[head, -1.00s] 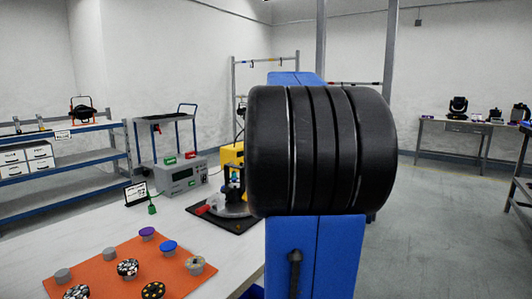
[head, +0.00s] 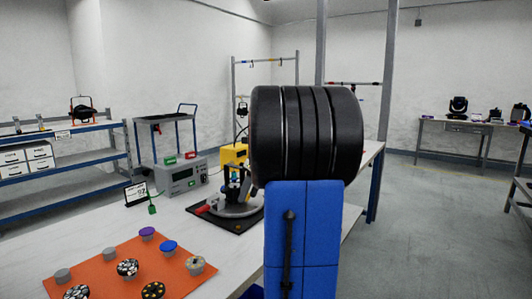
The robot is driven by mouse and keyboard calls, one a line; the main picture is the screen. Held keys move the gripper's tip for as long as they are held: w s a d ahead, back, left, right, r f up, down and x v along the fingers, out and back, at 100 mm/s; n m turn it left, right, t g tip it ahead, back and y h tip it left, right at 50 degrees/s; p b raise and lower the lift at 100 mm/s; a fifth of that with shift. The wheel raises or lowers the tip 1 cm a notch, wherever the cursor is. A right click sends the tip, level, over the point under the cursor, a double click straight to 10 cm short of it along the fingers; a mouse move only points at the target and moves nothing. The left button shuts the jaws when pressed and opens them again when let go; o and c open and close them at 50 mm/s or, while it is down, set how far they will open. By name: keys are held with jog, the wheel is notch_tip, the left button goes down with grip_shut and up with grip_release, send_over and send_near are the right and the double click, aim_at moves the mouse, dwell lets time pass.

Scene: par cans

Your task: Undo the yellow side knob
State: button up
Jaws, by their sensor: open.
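The yellow side knob cannot be made out in the head view. A dark upright device (head: 236,183) stands on a round grey base, on a black mat (head: 234,228) on the white bench; small blue parts show on it. A red handle (head: 203,210) sticks out at its left. My blue arm link and large black joint stand right of the device and close to its right side in the picture. My gripper is not visible; my arm may hide it.
An orange mat (head: 120,270) with several knobs lies at the front left of the white bench (head: 190,222). Blue shelving (head: 80,165) is at the left; open floor lies at the right.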

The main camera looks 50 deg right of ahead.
jog(key=v, duration=1.7)
jog(key=shift+r, duration=0.2)
jog(key=shift+s, duration=0.1)
